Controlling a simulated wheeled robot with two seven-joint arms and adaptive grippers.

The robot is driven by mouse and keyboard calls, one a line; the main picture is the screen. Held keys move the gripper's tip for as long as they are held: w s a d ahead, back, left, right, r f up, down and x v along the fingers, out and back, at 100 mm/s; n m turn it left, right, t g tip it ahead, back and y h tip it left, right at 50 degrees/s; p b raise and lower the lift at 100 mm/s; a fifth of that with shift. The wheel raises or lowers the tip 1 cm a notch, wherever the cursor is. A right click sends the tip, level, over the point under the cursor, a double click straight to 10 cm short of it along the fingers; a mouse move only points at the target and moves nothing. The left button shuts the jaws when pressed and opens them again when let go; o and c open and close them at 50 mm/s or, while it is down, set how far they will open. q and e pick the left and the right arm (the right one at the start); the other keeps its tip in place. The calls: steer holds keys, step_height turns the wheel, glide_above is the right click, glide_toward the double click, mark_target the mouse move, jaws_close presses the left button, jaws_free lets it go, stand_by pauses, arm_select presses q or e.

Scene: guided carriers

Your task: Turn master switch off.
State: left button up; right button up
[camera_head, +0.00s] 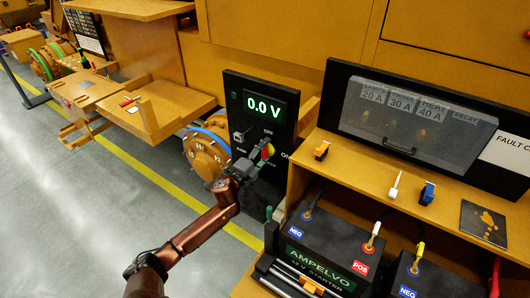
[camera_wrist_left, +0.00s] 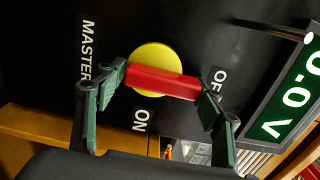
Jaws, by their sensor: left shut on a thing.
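The master switch is a yellow disc (camera_wrist_left: 150,55) with a red bar handle (camera_wrist_left: 163,83) on an upright black panel (camera_head: 237,92). In the wrist view the handle's right end lies beside the OFF label, and the ON label is below the disc. My left gripper (camera_wrist_left: 163,86) is shut on the red handle, with a dark green finger at each end of it. In the head view my left gripper (camera_head: 252,163) reaches the switch (camera_head: 268,151) and partly hides it. The panel's display (camera_head: 264,108) reads 0.0 V. My right gripper is not in view.
To the right is an orange bench with black batteries (camera_head: 327,237), cable plugs and a clear-covered fuse box (camera_head: 415,118). An orange flanged wheel (camera_head: 206,153) sits left of the panel. The grey floor at the left is open, with a yellow line (camera_head: 150,172).

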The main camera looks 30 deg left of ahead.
arm_select(q)
steer(key=shift+w+r, duration=0.1)
steer(key=shift+r, duration=0.45)
steer(key=o, duration=1)
steer(key=shift+f, duration=0.15)
steer(key=shift+o, duration=0.4)
steer(key=shift+f, duration=0.1)
steer(key=shift+f, duration=0.1)
steer(key=shift+s+f, duration=0.1)
steer(key=shift+s, duration=0.25)
steer(key=s+a, duration=0.1)
steer(key=s, duration=1)
steer(key=shift+s, duration=0.25)
